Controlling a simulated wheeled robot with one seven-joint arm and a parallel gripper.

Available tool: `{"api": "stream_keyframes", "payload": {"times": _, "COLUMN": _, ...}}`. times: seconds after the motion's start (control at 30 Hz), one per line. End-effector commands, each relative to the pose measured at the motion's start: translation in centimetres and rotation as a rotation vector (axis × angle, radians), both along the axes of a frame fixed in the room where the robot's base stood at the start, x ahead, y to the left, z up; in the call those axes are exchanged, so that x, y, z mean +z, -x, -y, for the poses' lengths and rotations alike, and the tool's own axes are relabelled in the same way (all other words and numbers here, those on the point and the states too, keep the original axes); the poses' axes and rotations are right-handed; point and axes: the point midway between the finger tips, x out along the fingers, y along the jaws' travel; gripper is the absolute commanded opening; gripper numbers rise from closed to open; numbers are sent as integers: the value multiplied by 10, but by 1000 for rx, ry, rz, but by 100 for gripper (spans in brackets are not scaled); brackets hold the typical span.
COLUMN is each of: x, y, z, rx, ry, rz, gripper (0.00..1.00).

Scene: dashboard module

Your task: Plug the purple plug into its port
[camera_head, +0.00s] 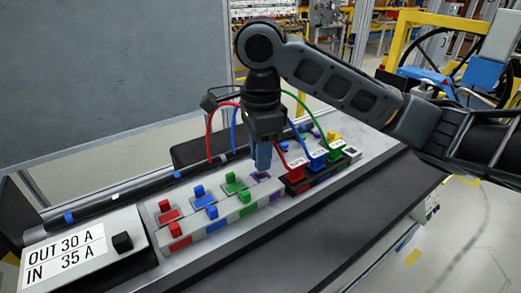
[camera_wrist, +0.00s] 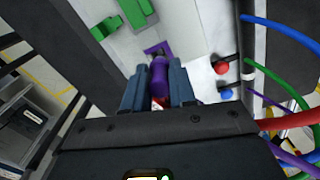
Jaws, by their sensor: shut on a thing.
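My gripper (camera_head: 262,158) reaches down over the dashboard module's row of ports, near its right end. In the wrist view its two blue fingers (camera_wrist: 158,72) are shut on the purple plug (camera_wrist: 159,82). A purple-edged port (camera_wrist: 151,50) lies just beyond the plug's tip in that view. Purple also shows on the module beside the fingertips in the head view (camera_head: 263,177). I cannot tell whether the plug's tip touches the port. In the head view the fingers hide the plug.
Red, blue and green plugs (camera_head: 234,183) stand in the module to the left. Coloured cables and a red connector block (camera_head: 297,172) stand close on the right. A label panel (camera_head: 65,258) sits at the far left. A dark ledge (camera_head: 330,240) runs in front.

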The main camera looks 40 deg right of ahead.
Motion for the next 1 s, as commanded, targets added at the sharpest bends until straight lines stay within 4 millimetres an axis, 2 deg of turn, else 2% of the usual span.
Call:
{"api": "stream_keyframes", "payload": {"times": 0.67, "x": -1, "y": 0, "z": 0, "rx": 0, "ry": 0, "rz": 0, "gripper": 0}}
{"api": "stream_keyframes", "payload": {"times": 1.0, "x": -7, "y": 0, "z": 0, "rx": 0, "ry": -1, "rz": 0, "gripper": 0}}
